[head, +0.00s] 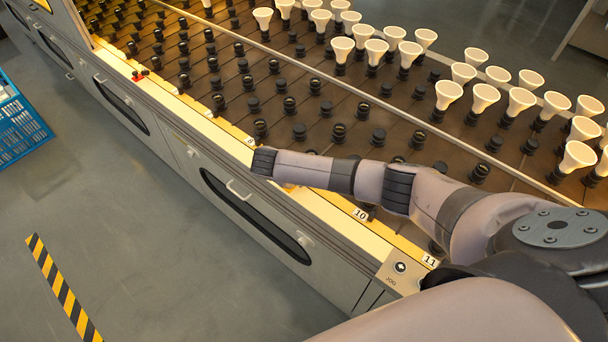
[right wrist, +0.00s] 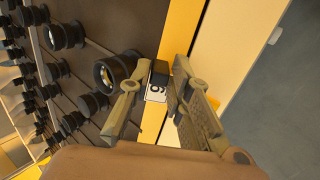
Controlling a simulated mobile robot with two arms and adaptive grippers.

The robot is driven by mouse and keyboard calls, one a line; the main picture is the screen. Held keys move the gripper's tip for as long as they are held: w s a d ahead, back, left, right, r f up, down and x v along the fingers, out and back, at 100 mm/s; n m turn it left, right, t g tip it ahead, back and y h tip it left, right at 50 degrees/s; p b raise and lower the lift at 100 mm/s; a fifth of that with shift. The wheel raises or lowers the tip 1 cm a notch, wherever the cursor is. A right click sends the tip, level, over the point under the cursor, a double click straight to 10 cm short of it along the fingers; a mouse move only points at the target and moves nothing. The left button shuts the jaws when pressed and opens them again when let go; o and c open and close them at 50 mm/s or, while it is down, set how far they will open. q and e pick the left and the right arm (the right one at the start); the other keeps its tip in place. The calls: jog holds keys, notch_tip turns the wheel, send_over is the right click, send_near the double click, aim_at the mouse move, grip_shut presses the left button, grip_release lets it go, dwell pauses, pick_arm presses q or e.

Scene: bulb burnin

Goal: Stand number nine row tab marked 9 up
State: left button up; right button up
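The row tab marked 9 (right wrist: 157,94) shows in the right wrist view as a small white plate with a black digit. It sits on the yellow strip (right wrist: 182,30) at the rack's edge, with a dark block just beyond it. My right gripper (right wrist: 162,72) has one finger on each side of the tab. The fingers look apart, and I cannot tell whether either touches it. In the head view my right arm (head: 330,172) reaches over the strip and hides tab 9 and the gripper. My left gripper is not in view.
Tabs 10 (head: 360,214) and 11 (head: 430,260) lie along the same strip. A JOG button panel (head: 398,269) is at the near end. Black sockets (head: 300,131) and white bulbs (head: 448,94) fill the rack. A socket (right wrist: 116,72) stands close beside the left finger.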

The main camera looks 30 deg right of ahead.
jog(key=o, duration=0.3)
jog(key=v, duration=0.8)
jog(key=shift+d+r, duration=0.1)
dwell(0.4)
